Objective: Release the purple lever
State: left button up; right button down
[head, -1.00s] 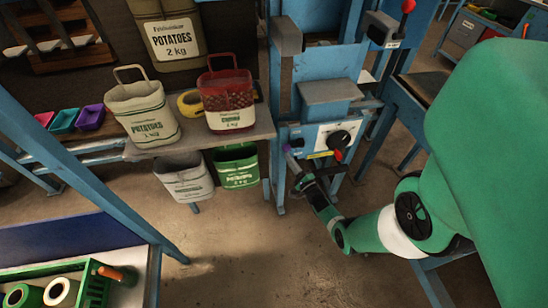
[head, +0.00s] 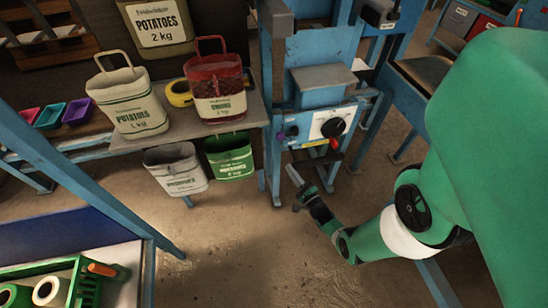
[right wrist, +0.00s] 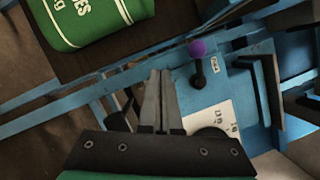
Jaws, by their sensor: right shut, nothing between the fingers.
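The purple lever, a round purple knob (right wrist: 198,48) on a short black stem, stands on the blue machine's side plate in the right wrist view. In the head view its knob (head: 292,131) shows small at the left of the control panel. My right gripper (right wrist: 160,73) is shut and empty. Its fingertips lie to the left of the knob in the wrist view, with a visible gap. In the head view my right gripper (head: 290,168) is below the knob, apart from it. My left gripper is not in view.
The control panel (head: 314,142) has a black dial (head: 333,127) and a red handle (head: 334,144). A shelf (head: 190,128) left of the machine holds sacks, with a green sack (head: 230,158) hanging below it. Open floor lies below the gripper.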

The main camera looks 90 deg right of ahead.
jog(key=a, duration=0.1)
jog(key=s+a+f, duration=0.1)
jog(key=a, duration=0.1)
jog(key=shift+s+a+f, duration=0.15)
jog(key=shift+s+a, duration=0.05)
jog(key=shift+a, duration=0.1)
dwell(0.3)
